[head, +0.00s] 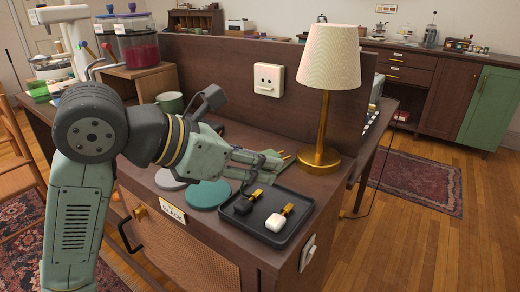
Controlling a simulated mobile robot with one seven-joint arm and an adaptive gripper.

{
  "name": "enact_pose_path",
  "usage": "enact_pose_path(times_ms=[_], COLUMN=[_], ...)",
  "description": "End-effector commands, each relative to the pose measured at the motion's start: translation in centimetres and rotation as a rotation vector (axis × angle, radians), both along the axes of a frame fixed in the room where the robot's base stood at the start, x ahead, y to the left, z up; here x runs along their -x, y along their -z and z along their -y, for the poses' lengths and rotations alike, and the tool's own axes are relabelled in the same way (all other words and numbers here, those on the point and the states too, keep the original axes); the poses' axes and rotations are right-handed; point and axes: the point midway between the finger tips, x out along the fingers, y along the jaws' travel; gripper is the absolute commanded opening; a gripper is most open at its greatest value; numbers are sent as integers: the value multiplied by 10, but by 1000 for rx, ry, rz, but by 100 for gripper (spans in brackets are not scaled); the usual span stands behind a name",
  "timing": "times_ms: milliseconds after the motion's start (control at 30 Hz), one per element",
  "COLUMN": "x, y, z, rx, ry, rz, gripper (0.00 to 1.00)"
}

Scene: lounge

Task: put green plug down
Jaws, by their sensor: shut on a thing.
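My gripper (248,166) reaches in from the left over the brown cabinet top. A black plug (244,205) and a white plug (277,221) lie in the tray, each with gold prongs.
A lamp (320,155) stands right of the gripper, close to the plug. A white socket with a face (268,79) is on the upright back panel. A teal disc (208,194) and a grey disc (170,180) lie left of the tray.

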Motion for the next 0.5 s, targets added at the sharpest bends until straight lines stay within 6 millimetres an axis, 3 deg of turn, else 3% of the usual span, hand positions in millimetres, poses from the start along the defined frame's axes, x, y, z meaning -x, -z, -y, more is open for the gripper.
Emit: enact_pose_path(times_ms=[300,500], x=[-85,-129], y=[5,10], z=[-4,-7], rx=[4,2], ry=[1,1], rz=[-5,-4], gripper=[0,0])
